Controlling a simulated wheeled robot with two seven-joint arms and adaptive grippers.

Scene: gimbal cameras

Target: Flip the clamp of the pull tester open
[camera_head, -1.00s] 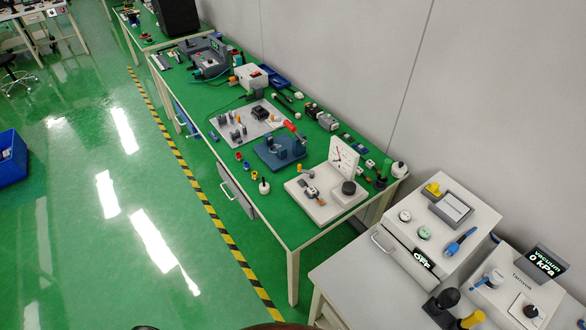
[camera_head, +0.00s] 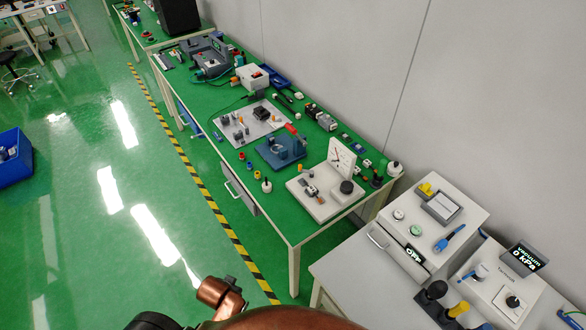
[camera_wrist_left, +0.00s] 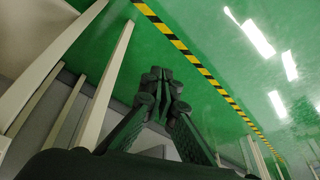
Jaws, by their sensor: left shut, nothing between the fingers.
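The pull tester, as I take it, is the white base (camera_head: 300,186) with a white dial gauge (camera_head: 342,155) and a black knob (camera_head: 347,187), near the front end of the green-topped bench. A small grey clamp-like part with an orange piece (camera_head: 309,191) sits on its left side; it is too small to tell whether it is open. My left gripper (camera_wrist_left: 158,75) shows only in the wrist view, with its dark fingers together and empty, above the green floor beside table legs. It is away from the tester. My right gripper is not in view.
A blue fixture with a red lever (camera_head: 291,129) and a grey plate (camera_head: 239,129) with small parts stand farther along the bench. A grey side table (camera_head: 345,268) with a drawer box and vacuum unit stands at the right.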

